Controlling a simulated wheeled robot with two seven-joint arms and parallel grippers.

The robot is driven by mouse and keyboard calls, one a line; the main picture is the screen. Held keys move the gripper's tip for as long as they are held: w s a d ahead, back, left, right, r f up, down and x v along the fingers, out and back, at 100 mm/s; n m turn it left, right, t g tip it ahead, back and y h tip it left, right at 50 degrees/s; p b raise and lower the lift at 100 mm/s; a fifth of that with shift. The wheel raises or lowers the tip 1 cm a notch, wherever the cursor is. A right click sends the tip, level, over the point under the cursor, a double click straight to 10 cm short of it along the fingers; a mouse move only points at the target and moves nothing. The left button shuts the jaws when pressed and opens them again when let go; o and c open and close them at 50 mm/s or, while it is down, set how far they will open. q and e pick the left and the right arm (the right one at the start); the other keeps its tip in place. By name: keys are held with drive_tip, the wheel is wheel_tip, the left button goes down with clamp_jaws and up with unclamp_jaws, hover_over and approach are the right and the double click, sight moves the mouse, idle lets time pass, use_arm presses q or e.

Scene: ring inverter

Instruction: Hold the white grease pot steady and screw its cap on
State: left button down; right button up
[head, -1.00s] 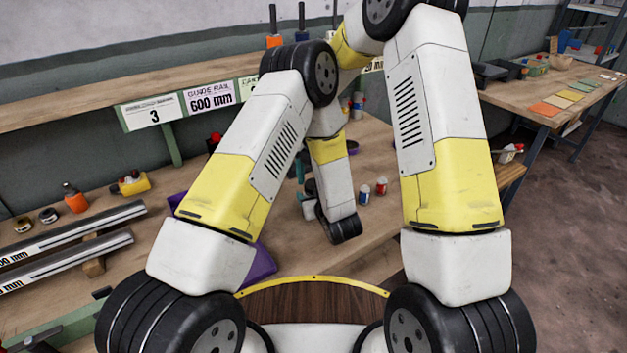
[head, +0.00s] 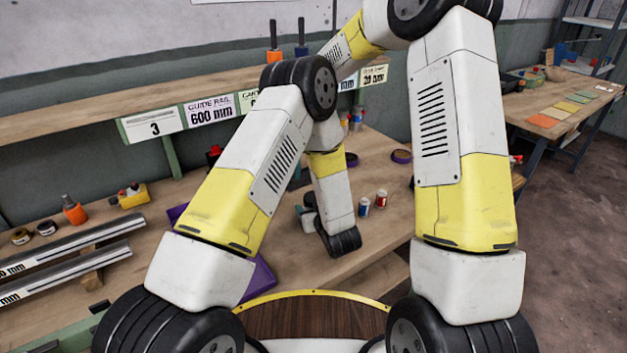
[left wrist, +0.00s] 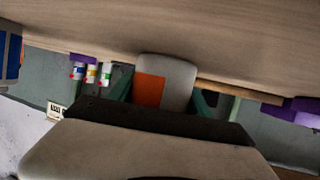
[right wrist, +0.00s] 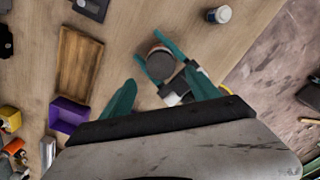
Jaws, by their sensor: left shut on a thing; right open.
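The white grease pot (left wrist: 180,72) with an orange label is between the teal fingers of my left gripper (left wrist: 165,90) in the left wrist view, which sees the bench upside down. My left gripper is shut on it. The right wrist view shows the pot's round, dark brown top (right wrist: 160,62) between those fingers; I cannot tell whether that is grease or a cap. My right gripper (right wrist: 160,76) is open, its teal fingers spread above the pot and the left gripper. I cannot pick out a separate cap. In the head view my arms hide most of the pot area.
Two small white pots, one with a blue band (head: 364,207) and one with a red band (head: 381,199), stand right of my left wrist. A wooden tray (right wrist: 62,90) and a purple bin (right wrist: 70,113) lie left in the right wrist view. A purple ring (head: 401,156) lies behind.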

sight(313, 196)
drive_tip(key=shift+r+n, duration=0.4)
drive_tip(key=shift+r, duration=0.05)
drive_tip(key=shift+f, duration=0.1)
drive_tip(key=shift+f, duration=3.95)
drive_tip(key=shift+c, duration=0.4)
drive_tip(key=c, duration=1.4)
drive_tip(key=m, duration=0.3)
